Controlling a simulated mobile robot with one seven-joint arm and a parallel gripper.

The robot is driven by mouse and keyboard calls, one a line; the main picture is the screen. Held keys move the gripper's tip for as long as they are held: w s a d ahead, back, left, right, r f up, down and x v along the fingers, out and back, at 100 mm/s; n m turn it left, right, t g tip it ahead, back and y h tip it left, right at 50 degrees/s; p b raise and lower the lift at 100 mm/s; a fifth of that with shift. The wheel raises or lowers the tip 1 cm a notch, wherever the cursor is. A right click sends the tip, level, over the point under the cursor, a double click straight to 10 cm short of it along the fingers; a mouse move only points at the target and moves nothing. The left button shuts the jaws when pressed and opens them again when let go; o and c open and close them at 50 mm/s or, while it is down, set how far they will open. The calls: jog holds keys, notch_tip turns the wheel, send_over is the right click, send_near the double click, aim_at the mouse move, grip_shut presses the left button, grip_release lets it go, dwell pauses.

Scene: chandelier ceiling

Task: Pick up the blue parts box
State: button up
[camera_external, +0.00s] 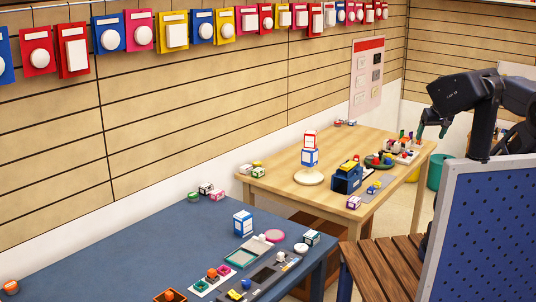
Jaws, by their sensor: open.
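A dark blue box (347,182) with a yellow item on top stands near the front edge of the wooden table (285,183). Another blue and white box (243,224) stands on the blue table (130,255). I cannot tell for sure which is the parts box. My gripper (432,133) points down with its greenish fingertips apart, open and empty. It is above the wooden table's far right end, right of all three boxes.
Small coloured items and a round green tray (378,161) crowd the wooden table's right part. A blue perforated panel (487,235) and a slatted wooden bench (385,268) stand in front. A teal bin (440,171) is on the floor. The blue table's left part is mostly clear.

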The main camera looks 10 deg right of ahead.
jog(key=w+a+n+g+y, duration=0.15)
jog(key=w+a+n, duration=0.25)
jog(key=w+a, duration=1.7)
jog(key=n+g+h, duration=0.2)
jog(key=n+g, duration=0.1)
jog(key=n, duration=0.1)
send_over(243, 213)
jog(key=shift+y, duration=0.25)
jog(key=f, duration=2.8)
jog(key=shift+d, duration=0.25)
jog(key=shift+s+a+f, duration=0.2)
jog(key=shift+f, duration=0.35)
notch_tip(243, 213, down, 5)
jog(key=shift+r, duration=0.1)
jog(key=shift+s+f, duration=0.15)
jog(key=shift+f, duration=1.25)
jog(key=shift+s+f, duration=0.1)
jog(key=shift+f, duration=1.25)
jog(key=c, duration=1.1)
